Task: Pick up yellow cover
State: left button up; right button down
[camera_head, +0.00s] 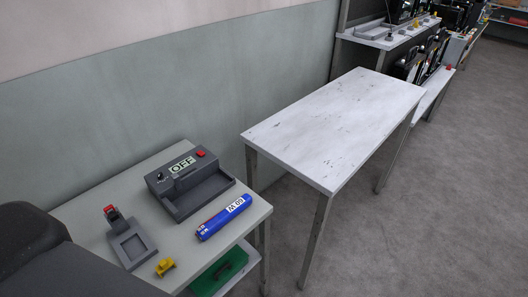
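A small yellow piece (165,267), which looks like the yellow cover, lies on the grey table (89,215) at the lower left, near its front edge. It sits in front of a grey fixture (131,246) with a red-topped clamp. Nothing touches the yellow piece that I can see. Neither of my grippers shows in the head view.
A green item (214,275) is on a lower shelf. An empty white table (335,122) stands to the right. The floor (437,217) at right is clear.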

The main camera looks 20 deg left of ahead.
aim_at(164, 265)
jog(key=u, duration=1.75)
